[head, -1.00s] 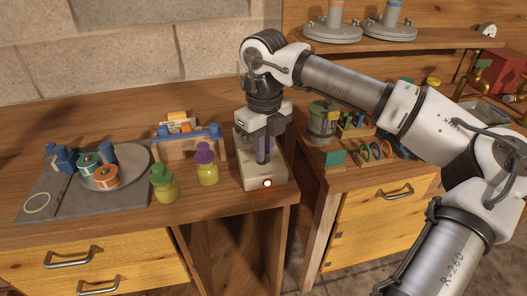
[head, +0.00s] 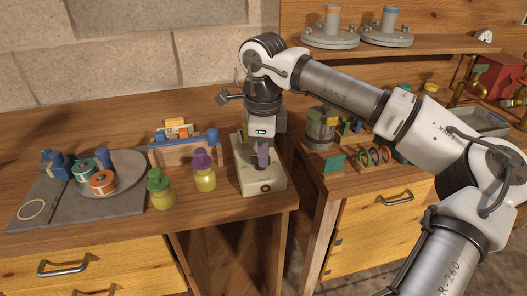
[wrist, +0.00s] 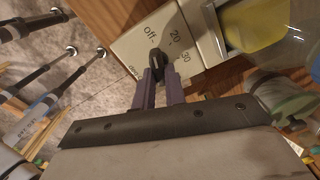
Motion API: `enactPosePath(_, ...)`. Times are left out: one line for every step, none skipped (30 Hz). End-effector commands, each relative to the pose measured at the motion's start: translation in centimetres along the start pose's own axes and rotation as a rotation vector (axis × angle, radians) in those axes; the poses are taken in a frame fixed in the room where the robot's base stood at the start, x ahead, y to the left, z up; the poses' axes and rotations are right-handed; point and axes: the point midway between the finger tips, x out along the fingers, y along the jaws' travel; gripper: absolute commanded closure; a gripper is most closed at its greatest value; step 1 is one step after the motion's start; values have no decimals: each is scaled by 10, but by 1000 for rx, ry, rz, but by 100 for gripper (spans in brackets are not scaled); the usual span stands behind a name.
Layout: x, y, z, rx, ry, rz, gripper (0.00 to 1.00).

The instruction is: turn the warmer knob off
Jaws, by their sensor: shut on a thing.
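The warmer (head: 248,183) is a cream box near the front right of the left bench. Its indicator lamp (head: 265,188) on the front face looks dark. In the wrist view the warmer's top panel (wrist: 132,48) carries the marks "off", "20" and "30". The dark warmer knob (wrist: 158,63) sits on this panel. My gripper (head: 263,160) points down at the warmer and its purple fingers are shut on the knob, partly hiding it. The knob's upper end seems to point towards "off", but its exact angle is hard to tell.
Two yellow jars, one green-capped (head: 160,190) and one purple-capped (head: 204,172), stand left of the warmer. A wooden rack (head: 185,145) is behind them. A plate with spools (head: 120,165) lies further left. A gap separates the two benches.

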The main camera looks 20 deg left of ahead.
Motion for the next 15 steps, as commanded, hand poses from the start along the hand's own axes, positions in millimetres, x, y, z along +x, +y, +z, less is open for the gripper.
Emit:
enactPosePath(0, 0, 0, -12, -1, -1, 100)
enactPosePath(0, 0, 0, -20, -1, -1, 100)
enactPosePath(0, 0, 0, -30, -1, -1, 100)
enactPosePath(0, -1, 0, -35, -1, -1, 100)
enactPosePath(0, -1, 0, -39, -1, -1, 100)
enactPosePath(-1, -1, 0, -44, -1, -1, 100)
enactPosePath(-1, -1, 0, -47, -1, -1, 100)
enactPosePath(-1, -1, 0, -49, -1, -1, 100)
enactPosePath(-1, -1, 0, -52, -1, -1, 100)
enactPosePath(-1, -1, 0, -53, -1, -1, 100)
enactPosePath(-1, -1, 0, -53, -1, -1, 100)
enactPosePath(-1, -1, 0, -53, -1, -1, 100)
enactPosePath(-1, -1, 0, -53, -1, -1, 100)
enactPosePath(-1, -1, 0, -53, -1, -1, 100)
enactPosePath(-1, -1, 0, -53, -1, -1, 100)
